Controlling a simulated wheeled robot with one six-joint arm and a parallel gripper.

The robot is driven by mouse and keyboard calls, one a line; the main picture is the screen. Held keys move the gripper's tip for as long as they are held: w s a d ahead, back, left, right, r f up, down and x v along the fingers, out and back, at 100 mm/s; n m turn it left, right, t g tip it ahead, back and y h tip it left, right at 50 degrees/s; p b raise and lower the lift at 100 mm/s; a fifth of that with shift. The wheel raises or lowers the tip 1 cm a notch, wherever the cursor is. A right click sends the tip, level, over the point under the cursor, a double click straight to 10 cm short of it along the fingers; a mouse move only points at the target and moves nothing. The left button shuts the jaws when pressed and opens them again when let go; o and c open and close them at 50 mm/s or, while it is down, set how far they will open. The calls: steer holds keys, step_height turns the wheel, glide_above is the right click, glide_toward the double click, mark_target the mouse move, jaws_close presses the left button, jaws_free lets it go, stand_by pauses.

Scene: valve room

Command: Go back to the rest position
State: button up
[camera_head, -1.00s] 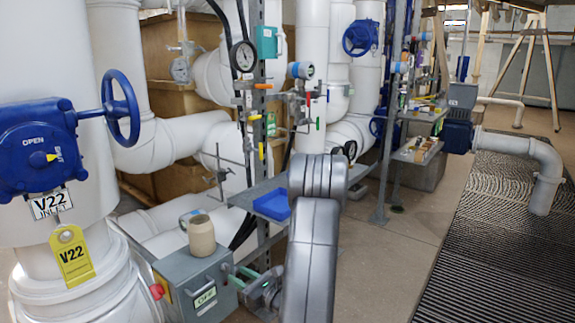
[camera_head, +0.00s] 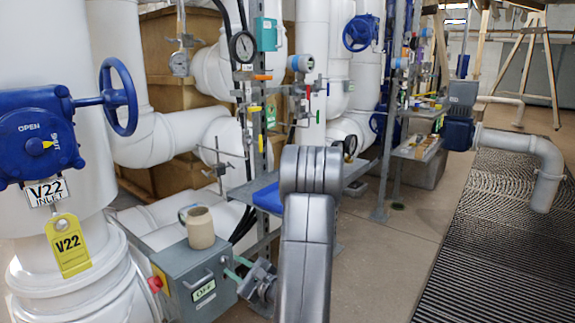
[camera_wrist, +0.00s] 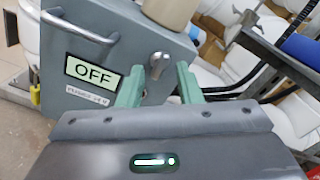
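My gripper (camera_head: 238,268) is in front of the grey switch box (camera_head: 180,262) at the lower left of the head view. Its two green fingers stand apart in the wrist view (camera_wrist: 158,84), so it is open. A grey knob (camera_wrist: 158,64) on the box face shows between the fingertips. No contact of the fingers with the knob is visible. The box carries a label reading OFF (camera_wrist: 91,75) and a metal handle (camera_wrist: 80,28). My arm rises from the bottom centre of the head view and hides part of the shelf behind it.
A beige mug (camera_head: 200,228) stands on the box. A blue tray (camera_head: 268,198) lies on the shelf behind my arm. A blue handwheel valve (camera_head: 120,97) with a yellow V22 tag (camera_head: 68,245) is at the left. Floor is clear right of my arm, beside a grating (camera_head: 480,240).

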steer(key=p+v, duration=0.1)
steer(key=v, duration=0.9)
steer(key=shift+s+d, duration=0.25)
